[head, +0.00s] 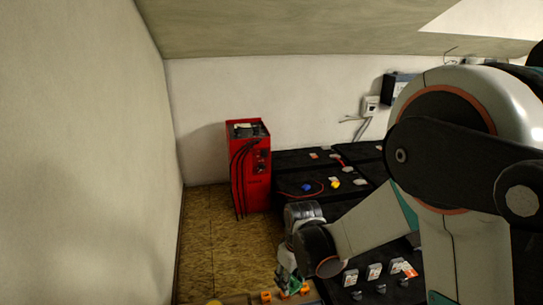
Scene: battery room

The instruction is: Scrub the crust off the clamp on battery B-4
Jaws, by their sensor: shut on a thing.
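Black batteries (345,205) stand in rows to the right of and behind the gripper. No battery number is readable, so I cannot tell which is B-4. The clamp and its crust cannot be made out. My arm covers much of the right side.
A red cabinet (257,185) with black cables stands against the back wall. Blue (307,187) and yellow (334,184) pieces and a red cable lie on the far batteries. White cards (350,278) stand at right. The board floor (208,235) at left is clear, beside a wall.

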